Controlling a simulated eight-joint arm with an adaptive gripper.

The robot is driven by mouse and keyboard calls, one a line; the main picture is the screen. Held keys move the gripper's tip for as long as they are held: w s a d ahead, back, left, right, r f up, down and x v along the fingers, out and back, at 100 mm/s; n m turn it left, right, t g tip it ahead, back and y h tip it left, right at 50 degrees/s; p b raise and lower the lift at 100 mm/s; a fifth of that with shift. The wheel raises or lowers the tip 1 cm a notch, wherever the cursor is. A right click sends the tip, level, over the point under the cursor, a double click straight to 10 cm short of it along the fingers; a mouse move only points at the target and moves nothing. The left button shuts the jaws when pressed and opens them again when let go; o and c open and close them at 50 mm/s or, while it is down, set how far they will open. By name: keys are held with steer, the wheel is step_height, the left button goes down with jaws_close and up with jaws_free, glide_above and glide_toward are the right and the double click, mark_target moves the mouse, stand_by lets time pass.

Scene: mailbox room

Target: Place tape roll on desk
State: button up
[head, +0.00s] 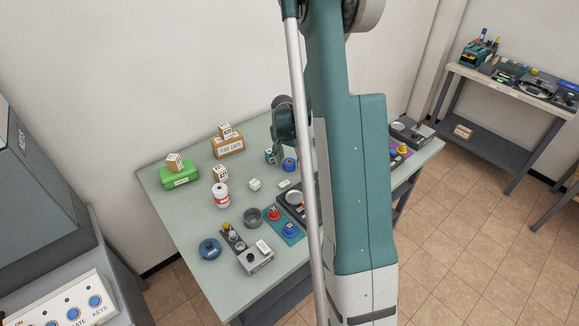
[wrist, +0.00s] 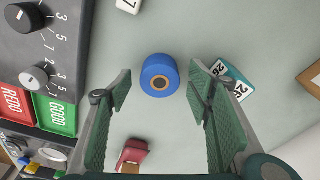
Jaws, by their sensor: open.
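The tape roll (wrist: 159,68), blue with a brown core, appears to rest on the pale green desk (wrist: 270,30). In the wrist view it sits between the spread fingertips of my gripper (wrist: 160,86), with a gap on both sides. In the head view a blue roll (head: 289,165) shows on the desk (head: 185,215), just below my gripper (head: 284,128). The fingertips are hard to make out there. My gripper is open and holds nothing.
A teal numbered block (wrist: 233,80) lies close to the right finger. A red item (wrist: 133,154) is near the left finger. A panel with knobs (wrist: 45,45) is at left. A cardboard box (head: 228,147), green box (head: 179,177) and white-red can (head: 221,195) stand at the desk's left.

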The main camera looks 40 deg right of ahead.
mark_target(289, 162)
steer(key=shift+d+f, duration=0.1)
steer(key=shift+f, duration=0.5)
steer(key=c, duration=1.1)
steer(key=shift+o, duration=0.2)
steer(key=shift+r, duration=0.15)
steer(key=shift+r+p, duration=0.55)
steer(key=shift+r, duration=4.35)
steer(key=w+a+n, duration=0.3)
steer(key=a+n, duration=0.1)
steer(key=a, duration=0.9)
steer(key=w+a+f+n+y, duration=0.1)
steer(key=w+a+n, duration=0.3)
steer(key=a, duration=0.9)
steer(key=w+a+n+t, duration=0.1)
steer(key=w+a+n, duration=0.3)
steer(key=a, duration=0.9)
steer(key=shift+f+n+y, duration=0.3)
steer(key=shift+f+n, duration=0.1)
steer(key=shift+n, duration=0.4)
